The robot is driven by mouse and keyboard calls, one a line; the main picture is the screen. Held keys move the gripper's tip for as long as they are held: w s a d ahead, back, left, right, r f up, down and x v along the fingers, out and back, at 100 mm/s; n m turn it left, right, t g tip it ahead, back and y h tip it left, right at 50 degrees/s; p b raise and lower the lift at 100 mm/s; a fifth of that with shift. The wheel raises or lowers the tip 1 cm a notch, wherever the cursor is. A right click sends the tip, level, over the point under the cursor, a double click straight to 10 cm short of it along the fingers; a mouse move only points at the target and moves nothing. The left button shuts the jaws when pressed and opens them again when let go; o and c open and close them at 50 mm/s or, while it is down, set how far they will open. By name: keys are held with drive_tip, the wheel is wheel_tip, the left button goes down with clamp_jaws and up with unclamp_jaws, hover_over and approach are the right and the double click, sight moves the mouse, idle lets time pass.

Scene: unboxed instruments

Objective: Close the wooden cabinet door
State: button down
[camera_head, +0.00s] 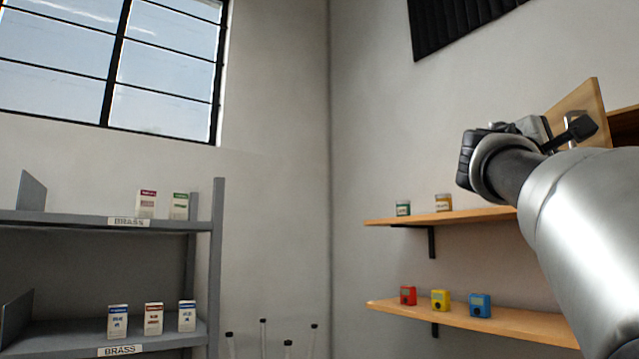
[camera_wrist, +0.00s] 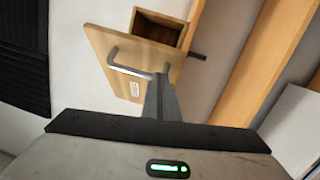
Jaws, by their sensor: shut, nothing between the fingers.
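The wooden cabinet (camera_head: 626,122) is on the wall at the right edge of the head view, partly cut off. Its door (camera_head: 580,100) stands open, swung out from the box. In the wrist view, the door (camera_wrist: 104,44) has a bent metal handle (camera_wrist: 118,64) and a small white label (camera_wrist: 135,89). The cabinet's opening (camera_wrist: 158,28) shows behind it. My gripper (camera_head: 578,130) is shut and empty. In the wrist view its fingertips (camera_wrist: 161,78) are in front of the door, near one end of the handle. I cannot tell whether they touch it.
Below my arm, a wooden wall shelf (camera_head: 470,216) holds two jars. A lower shelf (camera_head: 530,322) holds red, yellow and blue devices. A grey rack (camera_head: 60,218) with small boxes stands at left.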

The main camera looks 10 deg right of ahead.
drive_tip(key=s+d+p, duration=0.2)
drive_tip(key=d+p, duration=0.2)
drive_tip(key=d, duration=0.8)
drive_tip(key=s+d+p, duration=0.2)
drive_tip(key=d+p, duration=0.2)
drive_tip(key=d, duration=0.8)
drive_tip(key=shift+d, duration=0.2)
drive_tip(key=shift+a, duration=0.1)
